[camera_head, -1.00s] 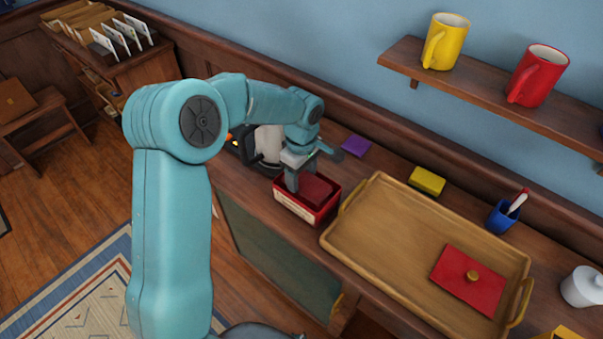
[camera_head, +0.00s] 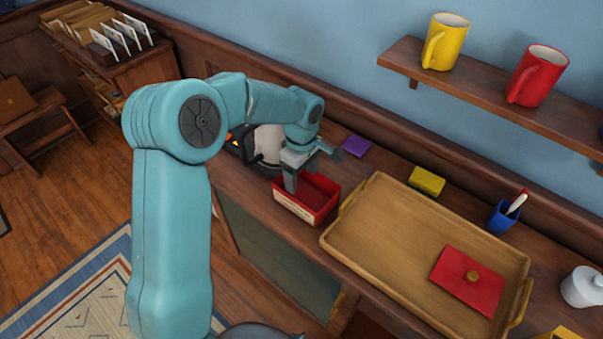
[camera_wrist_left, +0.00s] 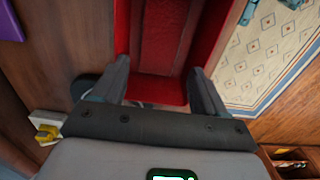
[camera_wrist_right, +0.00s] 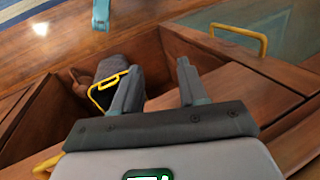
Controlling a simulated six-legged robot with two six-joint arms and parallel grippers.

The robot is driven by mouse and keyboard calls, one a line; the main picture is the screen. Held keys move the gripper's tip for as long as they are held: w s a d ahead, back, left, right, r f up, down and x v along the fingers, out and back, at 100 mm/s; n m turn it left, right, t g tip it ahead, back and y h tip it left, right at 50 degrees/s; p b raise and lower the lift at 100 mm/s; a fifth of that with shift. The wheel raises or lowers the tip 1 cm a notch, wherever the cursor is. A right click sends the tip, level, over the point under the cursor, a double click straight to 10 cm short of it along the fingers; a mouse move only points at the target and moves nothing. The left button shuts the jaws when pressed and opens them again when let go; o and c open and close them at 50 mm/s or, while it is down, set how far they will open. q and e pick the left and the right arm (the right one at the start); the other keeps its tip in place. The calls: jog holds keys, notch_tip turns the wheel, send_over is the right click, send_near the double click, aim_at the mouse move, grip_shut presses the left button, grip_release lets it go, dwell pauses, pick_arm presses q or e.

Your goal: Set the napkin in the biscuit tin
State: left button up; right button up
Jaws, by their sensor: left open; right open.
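The biscuit tin (camera_head: 297,207) is an open red box with a pale label, on the wooden counter left of the tray. The dark red napkin (camera_wrist_left: 165,35) lies inside the tin in the left wrist view; in the head view the tin's inside is dark red and the napkin is hard to tell apart. My right gripper (camera_wrist_right: 158,85) is open and empty, outside the head view.
A wooden tray (camera_head: 375,225) fills the counter right of the tin. Behind are a purple cloth (camera_head: 356,146), a yellow block (camera_head: 427,181) and a blue cup (camera_head: 503,217). The right gripper is above an open wooden compartment (camera_wrist_right: 190,45) with a yellow-handled dark object (camera_wrist_right: 120,70).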

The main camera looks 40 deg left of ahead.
aim_at(301, 194)
pick_arm(q)
notch_tip(301, 194, up, 12)
dwell(0.3)
jog(key=shift+s+f, duration=0.15)
dwell(0.4)
